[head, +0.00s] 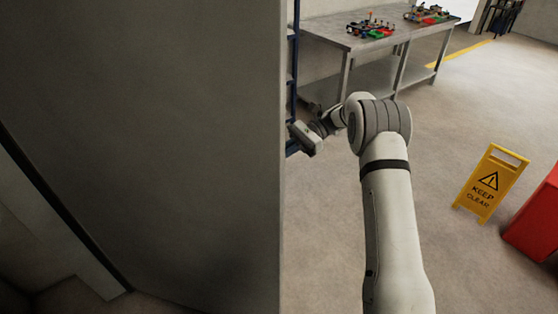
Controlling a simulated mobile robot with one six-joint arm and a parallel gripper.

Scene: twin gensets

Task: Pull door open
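A large, flat grey panel (150,130), which looks like the door, fills the left half of the head view. Its straight vertical edge (281,200) runs down the middle of the picture. No handle shows on the side facing me. My gripper (300,140) is just right of that edge in the picture, at the end of my arm, which reaches up from the bottom right. It is small and seen at an angle, so I cannot tell whether its fingers are apart or whether it touches the panel.
A grey workbench (345,40) with small coloured parts stands behind. A blue upright (294,75) shows beside the panel edge. A yellow "KEEP CLEAR" sign (490,184) and a red box (536,222) stand at right. Floor between my arm and the sign is clear.

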